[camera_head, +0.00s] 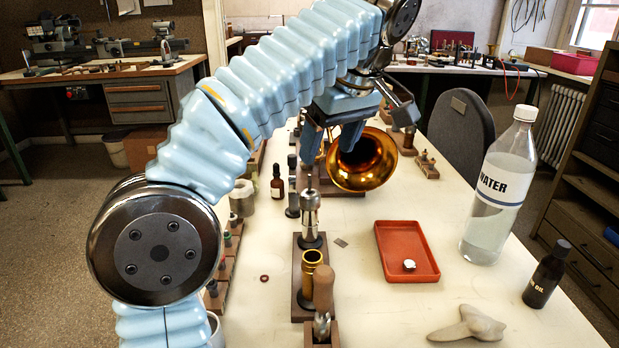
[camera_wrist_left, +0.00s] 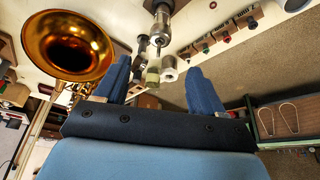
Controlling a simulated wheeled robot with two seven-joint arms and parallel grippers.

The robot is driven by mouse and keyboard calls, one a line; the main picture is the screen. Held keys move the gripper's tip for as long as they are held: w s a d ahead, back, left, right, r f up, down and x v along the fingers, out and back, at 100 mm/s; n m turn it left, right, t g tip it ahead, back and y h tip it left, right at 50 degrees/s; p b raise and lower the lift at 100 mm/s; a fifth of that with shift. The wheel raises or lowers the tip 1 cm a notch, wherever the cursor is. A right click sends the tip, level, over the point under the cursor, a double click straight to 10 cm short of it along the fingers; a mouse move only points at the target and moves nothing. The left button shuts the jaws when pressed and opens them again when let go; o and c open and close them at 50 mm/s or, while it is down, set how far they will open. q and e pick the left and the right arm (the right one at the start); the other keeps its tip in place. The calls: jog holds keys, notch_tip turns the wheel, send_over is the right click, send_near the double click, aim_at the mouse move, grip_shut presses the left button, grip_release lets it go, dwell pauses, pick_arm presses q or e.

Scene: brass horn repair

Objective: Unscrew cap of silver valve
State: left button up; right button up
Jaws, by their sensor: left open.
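The silver valve (camera_head: 310,220) stands upright on a wooden block in the middle of the white bench, its thin stem pointing up. In the left wrist view the silver valve (camera_wrist_left: 161,22) shows at the top, with its stem pointing between the fingers. My left gripper (camera_head: 329,158) is open and empty above and behind the valve, apart from it. In the left wrist view the left gripper (camera_wrist_left: 159,66) has its two blue fingers spread wide. I cannot make out the cap's seam. My right gripper is not in view.
A brass horn (camera_head: 362,165) lies behind the gripper. A brass cylinder (camera_head: 310,272) and a wooden-handled tool (camera_head: 323,290) stand in front of the valve. A water bottle (camera_head: 500,190) and oil bottle (camera_head: 546,275) stand right.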

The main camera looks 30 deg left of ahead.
aim_at(311, 195)
pick_arm(q)
jog(key=x, duration=1.2)
jog(key=shift+f, duration=0.1)
jog(key=shift+c, duration=0.2)
jog(key=c, duration=1.2)
jog(key=shift+a+m+t+b, duration=0.15)
jog(key=shift+m+t+b, duration=0.2)
jog(key=shift+m, duration=0.75)
jog(key=shift+m+t+h, duration=0.3)
jog(key=shift+m+t, duration=0.05)
jog(key=shift+m, duration=0.25)
